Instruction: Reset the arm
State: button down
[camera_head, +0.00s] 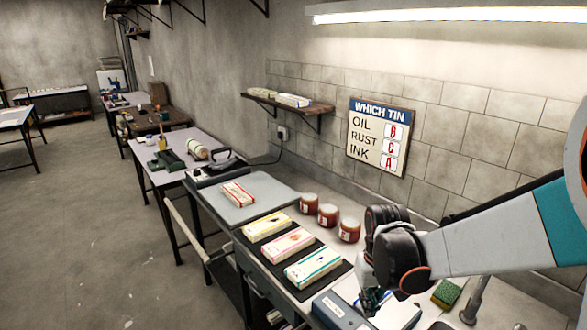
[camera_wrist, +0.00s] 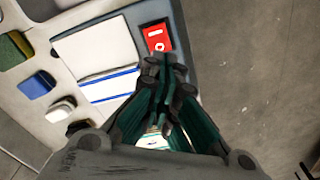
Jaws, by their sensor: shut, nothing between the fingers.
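My arm comes in from the right in the head view and is bent at a dark joint. My gripper (camera_head: 372,301) is low over the near end of the bench, partly hidden by my own arm. In the wrist view my gripper (camera_wrist: 165,62) has its teal and black fingers together and empty. The finger tips overlap a red card (camera_wrist: 157,36) with white marks in the picture. I cannot tell whether they touch it.
A sign (camera_head: 379,137) hangs on the wall. A green sponge (camera_head: 447,292) lies at right. Floor (camera_head: 90,240) is clear at left.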

jog(key=s+r+m+t+b, duration=0.1)
jog(key=s+r+t+b, duration=0.3)
jog(key=s+r, duration=0.6)
jog(key=shift+s+t, duration=1.3)
jog(key=shift+s, duration=0.9)
jog(key=w+f+n+g+p, duration=0.2)
jog(key=w+n, duration=0.5)
jog(key=n, duration=0.5)
jog(key=w+a+f+n+g+p, duration=0.1)
jog(key=w+n+g, duration=0.4)
jog(key=n, duration=0.8)
jog(key=shift+w+f+p, duration=0.7)
jog(key=shift+w+p, duration=0.1)
jog(key=shift+w, duration=0.2)
